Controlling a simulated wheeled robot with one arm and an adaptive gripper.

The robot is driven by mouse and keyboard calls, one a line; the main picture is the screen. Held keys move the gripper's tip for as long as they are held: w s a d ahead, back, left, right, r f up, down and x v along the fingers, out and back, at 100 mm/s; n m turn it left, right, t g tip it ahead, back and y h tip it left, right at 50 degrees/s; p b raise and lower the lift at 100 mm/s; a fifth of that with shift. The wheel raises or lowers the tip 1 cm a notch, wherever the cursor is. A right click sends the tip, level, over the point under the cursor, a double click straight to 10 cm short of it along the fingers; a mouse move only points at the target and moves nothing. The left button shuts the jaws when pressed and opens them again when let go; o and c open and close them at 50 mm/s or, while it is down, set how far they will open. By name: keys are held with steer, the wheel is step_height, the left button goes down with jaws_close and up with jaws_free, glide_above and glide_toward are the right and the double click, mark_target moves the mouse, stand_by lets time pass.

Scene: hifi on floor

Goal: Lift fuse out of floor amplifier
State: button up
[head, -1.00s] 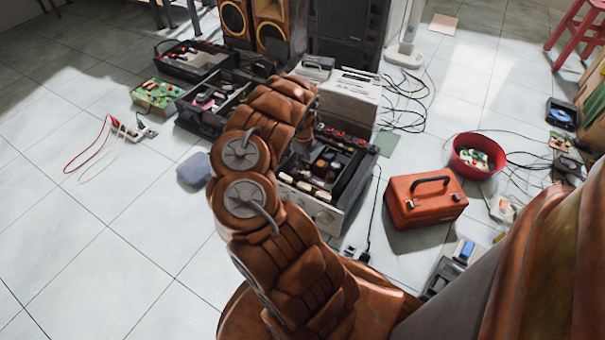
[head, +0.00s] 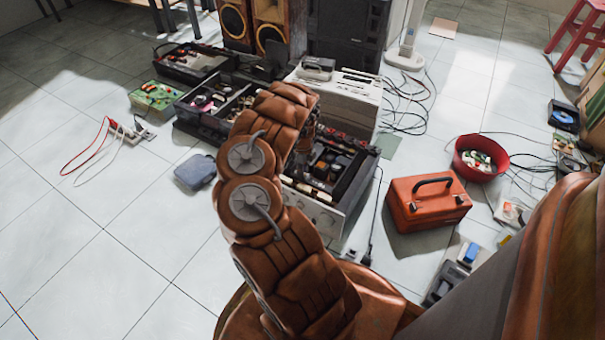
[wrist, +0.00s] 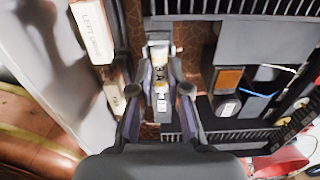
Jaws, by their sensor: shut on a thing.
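The opened amplifier (head: 325,212) sits on the floor behind my arm, its dark inside facing up. In the wrist view its inside shows brown board (wrist: 195,40), black finned parts and capacitors. My gripper (wrist: 160,92) has its two fingers closed on the sides of a pale fuse (wrist: 161,72) marked with what looks like "3A". The fuse lies lengthwise between the fingers, over the board. I cannot tell whether it is clear of its holder. In the head view my arm hides the gripper and the fuse.
Cream pieces, one labelled "LEFT DRIVE" (wrist: 92,30), lie left of the fingers. A red toolbox (head: 428,203) and red bowl (head: 480,160) stand right of the amplifier. A grey pouch (head: 195,172) lies left. The left front floor is clear.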

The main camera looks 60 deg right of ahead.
jaws_close()
step_height(320, 180, up, 15)
steer(key=p, duration=1.1)
steer(key=shift+p, duration=0.3)
stand_by(0.5)
